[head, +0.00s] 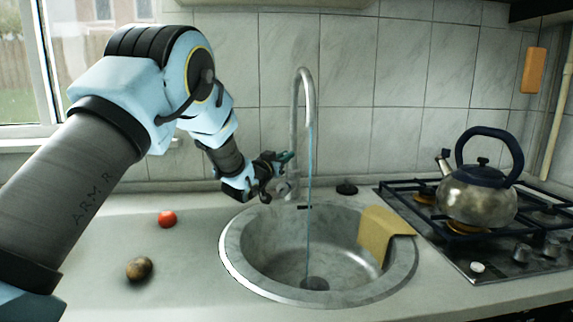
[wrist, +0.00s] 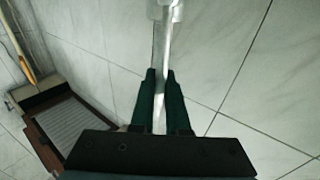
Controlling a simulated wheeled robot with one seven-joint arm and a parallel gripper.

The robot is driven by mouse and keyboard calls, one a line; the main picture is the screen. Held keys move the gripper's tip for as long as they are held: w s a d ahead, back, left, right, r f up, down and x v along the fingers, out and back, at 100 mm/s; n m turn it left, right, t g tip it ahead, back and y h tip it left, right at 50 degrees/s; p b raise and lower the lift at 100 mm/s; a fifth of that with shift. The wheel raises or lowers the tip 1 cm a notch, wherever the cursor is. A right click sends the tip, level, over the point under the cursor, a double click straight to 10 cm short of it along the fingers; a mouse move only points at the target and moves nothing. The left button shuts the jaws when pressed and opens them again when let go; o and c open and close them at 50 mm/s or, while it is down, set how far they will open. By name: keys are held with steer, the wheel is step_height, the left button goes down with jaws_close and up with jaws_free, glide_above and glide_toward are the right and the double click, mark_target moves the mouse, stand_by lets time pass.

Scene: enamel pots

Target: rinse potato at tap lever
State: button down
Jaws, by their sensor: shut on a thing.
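The brown potato (head: 139,268) lies on the counter left of the sink. The tap (head: 302,100) stands behind the sink, and a thin blue stream of water (head: 309,220) runs from its spout into the bowl. My gripper (head: 287,158) is beside the tap's lower body, left of the stream. In the wrist view, the dark green fingers of my gripper (wrist: 160,98) close on pale metal, the tap lever (wrist: 160,118). The lever's exact angle is hard to see in the head view, as my gripper covers part of it.
A red tomato (head: 167,218) lies behind the potato. A yellow cloth (head: 385,232) hangs over the right rim of the round sink (head: 236,262). A kettle (head: 478,205) stands on the hob at right. A small black plug (head: 347,188) lies behind the sink. The counter left of the potato is clear.

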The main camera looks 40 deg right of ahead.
steer(key=shift+a+f+b, duration=0.2)
steer(key=shift+f+b, duration=0.05)
steer(key=shift+b, duration=0.1)
steer(key=shift+s+r+h, duration=0.1)
steer(key=shift+r+h, duration=0.15)
steer(key=shift+h, duration=0.05)
steer(key=c, duration=0.9)
jaws_free()
steer(key=shift+a, duration=0.1)
steer(key=b+v, duration=0.2)
steer(key=v, duration=0.8)
steer(key=shift+s+a+b, duration=0.15)
steer(key=shift+a+b, duration=0.2)
steer(key=shift+b, duration=0.05)
